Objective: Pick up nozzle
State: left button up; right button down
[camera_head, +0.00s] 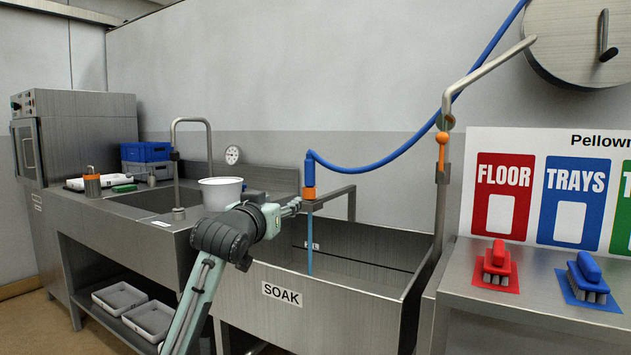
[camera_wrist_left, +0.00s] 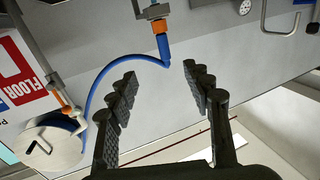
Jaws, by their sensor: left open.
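The nozzle (camera_head: 310,178), blue above and orange below, sits upright in a metal bracket over the soak sink, with the blue hose attached at its top. A thin blue vertical strip hangs below it. My left gripper (camera_head: 291,208) is close to the nozzle's lower left. In the left wrist view the nozzle (camera_wrist_left: 162,47) is ahead of the open fingers (camera_wrist_left: 160,74), near the middle of the gap but beyond the tips. Nothing shows between the fingers. My right gripper is in neither view.
The blue hose (camera_head: 400,150) sags from the wall reel (camera_head: 580,38) to the nozzle. A metal arm with an orange handle (camera_head: 442,138) stands to the right. A white bucket (camera_head: 221,192) and a tap (camera_head: 190,124) are to the left. Brushes (camera_head: 497,260) lie on the right counter.

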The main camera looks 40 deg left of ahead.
aim_at(310, 163)
jog(key=i+j, duration=0.35)
jog(key=i, duration=0.15)
jog(key=i+j, duration=0.35)
jog(key=i, duration=0.15)
